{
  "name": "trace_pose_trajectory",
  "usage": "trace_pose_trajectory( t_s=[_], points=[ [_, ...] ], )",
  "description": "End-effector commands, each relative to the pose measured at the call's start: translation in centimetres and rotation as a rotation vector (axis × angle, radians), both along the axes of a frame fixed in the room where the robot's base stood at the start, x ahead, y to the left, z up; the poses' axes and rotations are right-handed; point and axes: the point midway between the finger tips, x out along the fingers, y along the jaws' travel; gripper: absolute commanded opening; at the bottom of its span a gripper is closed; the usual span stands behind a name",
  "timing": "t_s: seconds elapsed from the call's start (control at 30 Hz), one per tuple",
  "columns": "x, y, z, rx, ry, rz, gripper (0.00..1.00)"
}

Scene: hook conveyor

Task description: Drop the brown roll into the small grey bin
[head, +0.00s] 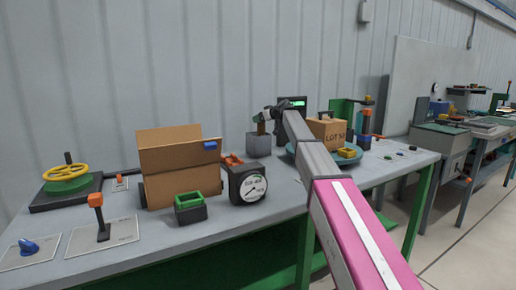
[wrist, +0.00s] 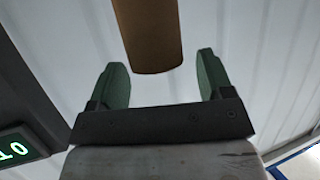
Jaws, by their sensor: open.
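The brown roll (wrist: 150,35) shows in the wrist view, its near end between my gripper's green fingers, with clear gaps on both sides. My gripper (wrist: 161,68) is open and does not touch the roll's sides. In the head view my gripper (head: 262,117) is over the small grey bin (head: 258,144), close above its rim. A small brownish patch shows between the gripper and the bin; it is too small to tell how much of the roll is in the bin. The bin's inside is hidden.
On the workbench (head: 225,220), a cardboard box (head: 173,182), a dial gauge (head: 248,184) and a green-rimmed box (head: 190,207) stand left of my arm. A lit display (head: 292,103) stands behind the arm. A carton (head: 327,130) and a blue dish (head: 340,158) stand right.

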Motion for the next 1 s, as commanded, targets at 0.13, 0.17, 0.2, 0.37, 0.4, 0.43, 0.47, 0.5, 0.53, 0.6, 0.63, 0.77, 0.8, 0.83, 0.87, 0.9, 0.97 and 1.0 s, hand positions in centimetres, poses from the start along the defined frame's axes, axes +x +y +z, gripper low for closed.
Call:
trace_pose_trajectory(
  t_s=[0.13, 0.17, 0.2, 0.37, 0.4, 0.43, 0.47, 0.5, 0.53, 0.6, 0.63, 0.77, 0.8, 0.83, 0.87, 0.9, 0.97, 1.0],
  points=[
    [-0.3, -0.4, 0.2, 0.0, 0.0, 0.0, 0.74],
    [-0.5, -0.6, 0.3, 0.0, 0.0, 0.0, 0.74],
    [-0.7, -0.8, 0.4, 0.0, 0.0, -0.001, 0.74],
    [-2.0, -2.5, 1.2, 0.0, -0.001, -0.002, 0.74],
    [-2.4, -2.9, 1.5, 0.0, -0.001, -0.002, 0.74],
    [-2.8, -3.3, 1.7, 0.001, -0.001, -0.001, 0.74],
    [-3.1, -3.7, 1.9, 0.001, -0.001, -0.001, 0.74],
    [-3.6, -4.3, 2.2, 0.001, -0.001, -0.001, 0.74],
    [-3.9, -4.8, 2.4, 0.0, -0.001, -0.002, 0.74],
    [-4.6, -5.8, 3.0, 0.001, -0.002, -0.002, 0.74],
    [-5.0, -6.1, 3.2, 0.001, -0.001, -0.001, 0.74],
    [-5.9, -7.4, 3.8, 0.001, -0.001, -0.001, 0.74],
    [-6.0, -7.6, 3.9, 0.001, -0.001, -0.001, 0.74],
    [-6.1, -7.7, 4.0, 0.001, -0.001, -0.001, 0.74],
    [-6.1, -7.8, 4.1, 0.0, 0.0, 0.0, 0.74],
    [-6.2, -7.9, 4.1, 0.0, 0.0, 0.0, 0.74],
    [-6.2, -7.9, 4.1, 0.0, 0.0, 0.0, 0.74],
    [-6.2, -7.9, 4.1, 0.0, 0.0, 0.0, 0.74]
  ],
)
